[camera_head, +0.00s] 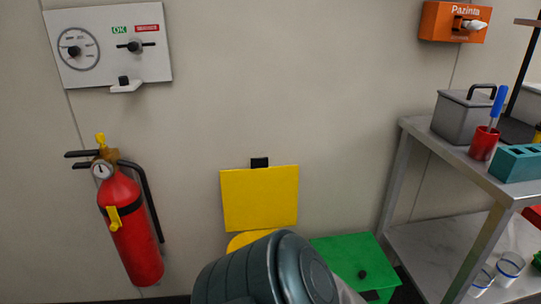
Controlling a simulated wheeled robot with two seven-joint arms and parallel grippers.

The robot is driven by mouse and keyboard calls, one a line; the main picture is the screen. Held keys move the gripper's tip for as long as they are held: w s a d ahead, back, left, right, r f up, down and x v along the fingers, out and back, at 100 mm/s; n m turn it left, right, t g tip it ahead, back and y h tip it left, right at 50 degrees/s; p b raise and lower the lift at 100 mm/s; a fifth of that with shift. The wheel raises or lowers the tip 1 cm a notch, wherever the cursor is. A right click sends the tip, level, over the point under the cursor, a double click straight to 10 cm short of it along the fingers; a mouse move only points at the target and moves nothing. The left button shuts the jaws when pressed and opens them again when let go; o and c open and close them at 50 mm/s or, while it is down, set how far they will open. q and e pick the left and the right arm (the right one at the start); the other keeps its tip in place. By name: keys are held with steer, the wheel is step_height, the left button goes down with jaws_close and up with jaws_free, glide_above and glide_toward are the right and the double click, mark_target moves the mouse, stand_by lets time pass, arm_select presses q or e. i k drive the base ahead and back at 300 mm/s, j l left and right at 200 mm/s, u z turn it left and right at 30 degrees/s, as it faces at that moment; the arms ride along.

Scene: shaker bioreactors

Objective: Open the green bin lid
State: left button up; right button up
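The green bin lid (345,255) is at the lower middle right, against the wall. It looks flat and shut, with a small dark knob on it and a black piece at its front edge. Its lower left part is hidden behind a dark rounded link that appears to be my own arm. The bin body below the lid is mostly out of frame. Neither of my grippers shows in the head view.
A yellow bin lid (260,198) stands raised left of the green one. A red fire extinguisher (135,232) hangs on the wall at left. A metal shelf (413,128) with containers stands close at right. An orange box (453,22) is on the wall above.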

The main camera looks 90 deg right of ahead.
mark_target(357, 259)
steer(key=z, duration=3.45)
